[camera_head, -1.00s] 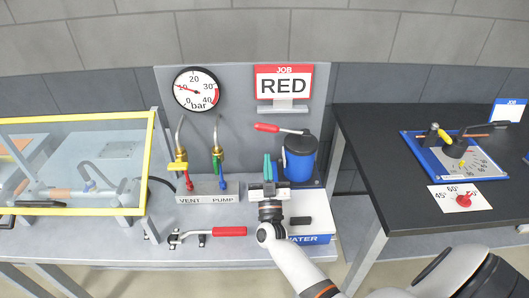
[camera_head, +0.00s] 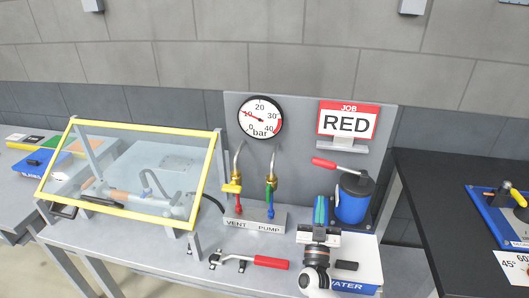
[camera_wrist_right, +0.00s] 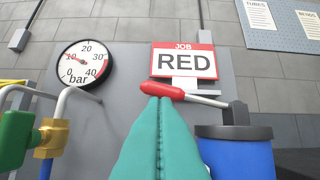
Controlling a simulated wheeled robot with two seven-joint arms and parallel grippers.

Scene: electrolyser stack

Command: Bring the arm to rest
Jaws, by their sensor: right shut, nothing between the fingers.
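My right gripper (camera_head: 321,212) is over the grey bench, in front of the blue pump canister (camera_head: 354,198). Its teal fingers point up toward the back panel and are shut with nothing between them. In the right wrist view the shut fingers (camera_wrist_right: 160,138) fill the lower middle. There the red pump handle (camera_wrist_right: 162,91) shows just above the fingertips; I cannot tell whether they touch it. The blue canister also shows in that view (camera_wrist_right: 238,155), right of the fingers. My left gripper is not in view.
A vent and pump valve block (camera_head: 255,217) stands left of my gripper. A red-handled clamp (camera_head: 270,262) lies in front of it. A white-and-blue water box (camera_head: 365,280) is close beside my wrist. A yellow-framed guard (camera_head: 127,218) stands left, and a black table (camera_head: 450,190) stands right.

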